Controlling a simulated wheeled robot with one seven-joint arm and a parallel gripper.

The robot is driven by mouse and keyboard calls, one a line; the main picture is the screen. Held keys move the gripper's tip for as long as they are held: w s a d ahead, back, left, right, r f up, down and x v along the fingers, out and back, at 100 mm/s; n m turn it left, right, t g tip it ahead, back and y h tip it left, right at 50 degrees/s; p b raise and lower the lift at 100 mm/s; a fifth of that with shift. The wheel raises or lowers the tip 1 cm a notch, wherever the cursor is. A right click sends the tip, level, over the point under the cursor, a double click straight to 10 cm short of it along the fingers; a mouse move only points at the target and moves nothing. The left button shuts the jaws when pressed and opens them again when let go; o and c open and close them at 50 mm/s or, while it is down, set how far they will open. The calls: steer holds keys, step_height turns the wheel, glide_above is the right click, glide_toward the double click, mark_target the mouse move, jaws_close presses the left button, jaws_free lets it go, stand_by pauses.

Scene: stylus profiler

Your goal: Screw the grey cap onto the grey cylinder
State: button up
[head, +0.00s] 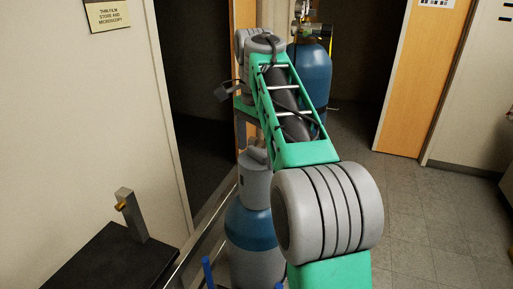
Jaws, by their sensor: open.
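A gas cylinder with a grey body (253,268) and a blue shoulder stands upright at the lower middle of the head view, partly hidden by my arm. A grey cap (257,187) sits over its top; I cannot tell whether it is screwed down. My green and grey arm reaches from the bottom right up and away, past the cap's right side. Its far end lies above and beyond the cap. My gripper's fingers cannot be made out and seem hidden behind the arm.
A blue cylinder (318,72) with a bare valve stands at the back. A black-topped table (105,262) with a grey post (133,215) is at the lower left. A metal rail and blue posts (208,273) stand near the front cylinder. The floor at right (430,225) is clear.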

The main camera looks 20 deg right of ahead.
step_height(320, 180, up, 7)
steer(key=p, duration=0.7)
steer(key=shift+r, duration=0.1)
steer(key=shift+w, duration=0.1)
step_height(320, 180, up, 8)
steer(key=f, duration=0.1)
steer(key=s+a+f+n+t+b, duration=0.1)
steer(key=s+a+f+n, duration=0.2)
steer(key=f, duration=0.6)
steer(key=s+a+f+n+t+b, duration=0.1)
steer(key=s+a+f+n+t, duration=0.1)
steer(key=s+f+n, duration=0.5)
steer(key=s+a+f+n+t+b, duration=0.1)
steer(key=s+a+f+n, duration=0.4)
steer(key=f, duration=0.6)
steer(key=shift+s+f+t, duration=0.2)
steer(key=shift+f+t, duration=0.15)
steer(key=shift+t, duration=0.15)
steer(key=shift+c, duration=0.4)
